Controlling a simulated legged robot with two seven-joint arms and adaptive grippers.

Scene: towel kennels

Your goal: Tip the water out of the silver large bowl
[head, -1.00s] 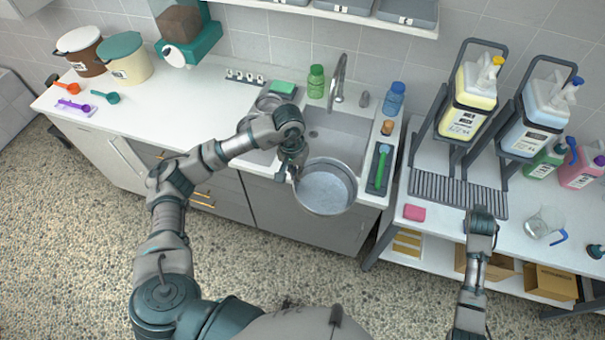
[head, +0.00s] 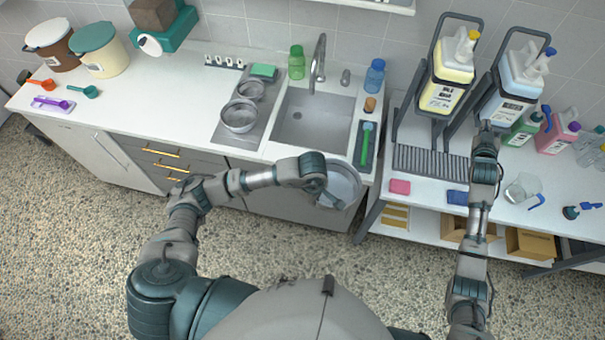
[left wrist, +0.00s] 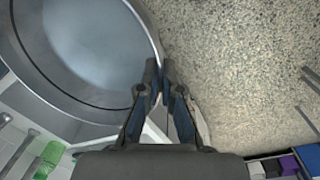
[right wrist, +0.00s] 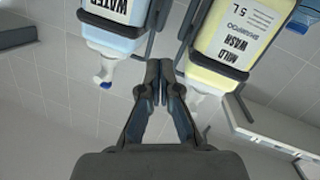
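The silver large bowl (head: 347,180) hangs in front of the counter's front edge, just below the sink (head: 313,118). My left arm hides part of it in the head view. In the left wrist view the bowl (left wrist: 30,30) has greyish-blue water (left wrist: 88,40) in it. My left gripper (left wrist: 160,75) is shut on the bowl's rim, with floor showing beyond it. The left gripper (head: 330,198) is at the bowl's near side in the head view. My right gripper (right wrist: 157,72) is shut and empty, raised before the blue-white water jug (head: 514,88).
Two smaller metal bowls (head: 239,117) stand on the drainboard left of the sink. The sink basin looks empty, with a faucet (head: 319,60) behind it. Green (head: 297,62) and blue bottles (head: 374,76) flank the faucet. A brush tray (head: 365,150) sits to the right.

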